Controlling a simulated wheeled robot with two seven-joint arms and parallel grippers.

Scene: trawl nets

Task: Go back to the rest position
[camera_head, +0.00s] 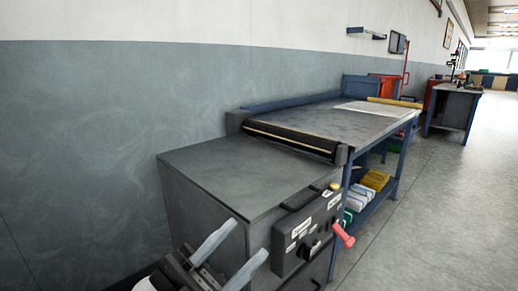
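My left gripper (248,238) comes in at the bottom of the view, left of centre. Its two pale grey fingers stand apart, with nothing seen between them. It is in front of a dark grey machine cabinet (235,178), near the side with the control panel. I cannot tell if it touches the cabinet. My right gripper is not in view.
The control panel (308,229) carries labels, buttons and a red-tipped lever (343,235) that sticks out to the right. A long blue-framed table (350,122) with a roller adjoins the cabinet. A wall closes the left; the floor (440,220) at right is clear.

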